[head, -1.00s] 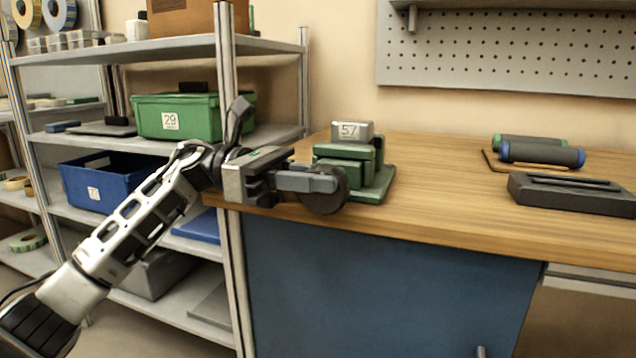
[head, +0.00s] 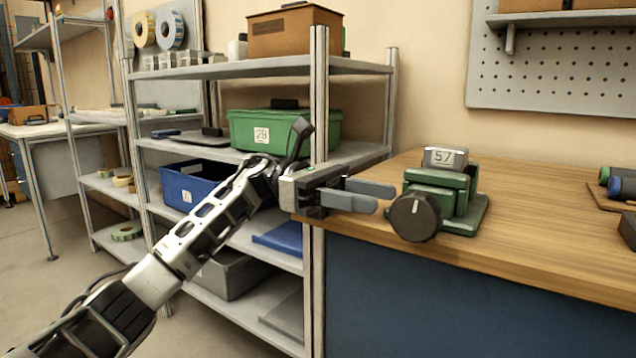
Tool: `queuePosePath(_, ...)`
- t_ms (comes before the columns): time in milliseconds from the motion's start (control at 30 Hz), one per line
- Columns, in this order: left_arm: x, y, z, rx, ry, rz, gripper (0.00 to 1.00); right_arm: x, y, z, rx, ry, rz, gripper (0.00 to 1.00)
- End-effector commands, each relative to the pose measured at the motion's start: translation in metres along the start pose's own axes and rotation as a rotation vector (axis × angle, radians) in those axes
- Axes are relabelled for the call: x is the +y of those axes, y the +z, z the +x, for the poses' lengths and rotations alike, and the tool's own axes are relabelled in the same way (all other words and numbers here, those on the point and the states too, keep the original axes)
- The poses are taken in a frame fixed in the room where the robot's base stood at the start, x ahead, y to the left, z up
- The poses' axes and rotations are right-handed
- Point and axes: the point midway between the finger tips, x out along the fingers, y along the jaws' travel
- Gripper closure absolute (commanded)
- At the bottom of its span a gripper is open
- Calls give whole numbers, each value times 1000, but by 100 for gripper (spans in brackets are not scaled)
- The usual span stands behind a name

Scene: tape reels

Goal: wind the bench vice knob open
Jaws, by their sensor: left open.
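The green bench vice (head: 446,192) sits at the left end of the wooden bench, with a grey block marked 57 on top. Its round black knob (head: 415,217) faces the front, with a pale mark near its upper edge. My left gripper (head: 383,199) is open just left of the knob, its two grey fingers pointing right towards it. The fingers are empty and appear clear of the knob. My right gripper is not in view.
Dark rollers (head: 622,184) lie at the right edge. A metal shelf unit (head: 318,100) with a green bin (head: 285,132) and a blue bin (head: 190,188) stands left, close behind my left arm.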

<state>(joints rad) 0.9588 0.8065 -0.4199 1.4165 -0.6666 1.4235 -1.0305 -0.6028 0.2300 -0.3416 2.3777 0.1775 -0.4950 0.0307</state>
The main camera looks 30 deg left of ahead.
Motion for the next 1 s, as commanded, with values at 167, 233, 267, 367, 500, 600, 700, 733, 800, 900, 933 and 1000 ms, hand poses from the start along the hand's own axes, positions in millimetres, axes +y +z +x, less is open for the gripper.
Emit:
queuePosePath(167, 1, 2, -45, -2, 5, -1, 56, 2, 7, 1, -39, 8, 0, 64)
queuePosePath(233, 1, 2, -60, -2, 4, 0, 56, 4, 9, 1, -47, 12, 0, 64)
queuePosePath(267, 1, 2, -66, -2, 5, 0, 56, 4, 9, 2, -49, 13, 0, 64)
queuePosePath(367, 1, 2, -82, -2, 3, 2, 56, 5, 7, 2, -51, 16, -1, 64)
queuePosePath(500, 0, 1, -95, -2, 1, 1, 56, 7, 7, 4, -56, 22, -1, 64)
queuePosePath(600, 0, 1, -99, -2, 1, 2, 56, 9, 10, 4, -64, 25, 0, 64)
queuePosePath(700, 0, 1, -100, -1, 1, 2, 56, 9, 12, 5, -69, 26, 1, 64)
queuePosePath(733, 0, 1, -100, -1, 0, 2, 56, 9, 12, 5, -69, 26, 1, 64)
queuePosePath(800, 0, 1, -100, -1, 0, 2, 56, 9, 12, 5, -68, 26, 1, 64)
queuePosePath(900, 0, 1, -100, -1, 0, 2, 56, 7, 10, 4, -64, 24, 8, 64)
queuePosePath(933, 0, 2, -99, -1, 0, 2, 56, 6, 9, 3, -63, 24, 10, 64)
queuePosePath(1000, 0, 7, -99, -1, 0, 2, 56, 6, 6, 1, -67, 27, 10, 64)
